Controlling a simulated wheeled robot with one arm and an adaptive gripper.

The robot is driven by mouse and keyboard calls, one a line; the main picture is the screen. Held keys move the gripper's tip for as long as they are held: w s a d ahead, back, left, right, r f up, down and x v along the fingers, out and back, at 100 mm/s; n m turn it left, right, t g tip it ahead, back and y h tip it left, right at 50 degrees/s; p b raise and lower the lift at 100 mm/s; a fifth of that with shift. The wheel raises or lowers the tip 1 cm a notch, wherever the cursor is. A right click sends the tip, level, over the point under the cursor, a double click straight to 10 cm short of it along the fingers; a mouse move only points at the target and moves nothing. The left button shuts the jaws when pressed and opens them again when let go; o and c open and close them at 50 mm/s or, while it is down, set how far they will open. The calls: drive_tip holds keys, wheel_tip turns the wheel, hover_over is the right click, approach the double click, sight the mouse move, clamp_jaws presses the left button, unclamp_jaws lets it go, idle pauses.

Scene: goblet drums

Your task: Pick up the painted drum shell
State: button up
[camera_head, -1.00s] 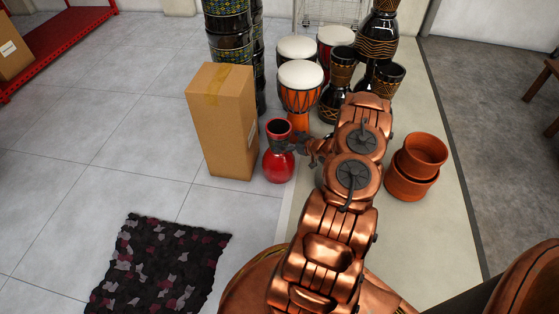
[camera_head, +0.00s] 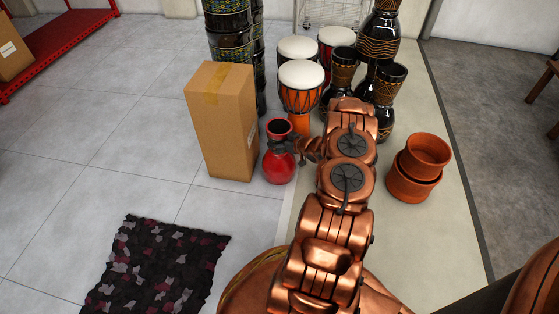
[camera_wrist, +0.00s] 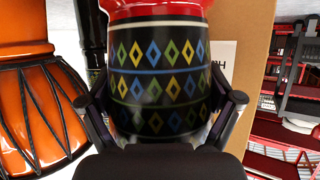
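The painted drum shell (camera_head: 279,166) stands upright on the floor, red and goblet-shaped with a dark open mouth. In the wrist view the shell (camera_wrist: 158,75) fills the middle, with a red part above a black band of blue, yellow and green diamonds. My gripper (camera_wrist: 160,85) is open around it, one finger at each side, the fingers close to its wall. I see no clear contact. In the head view my gripper (camera_head: 300,151) comes in from the right at the shell's middle. Part of the shell is hidden behind it.
A tall cardboard box (camera_head: 224,125) stands just left of the shell. An orange drum with a white head (camera_head: 300,90) stands close behind. Stacked terracotta pots (camera_head: 414,182) are at the right, and a dark patterned rug (camera_head: 155,268) lies at front left.

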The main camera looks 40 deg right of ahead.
drive_tip(key=c, duration=1.1)
drive_tip(key=shift+c, duration=0.2)
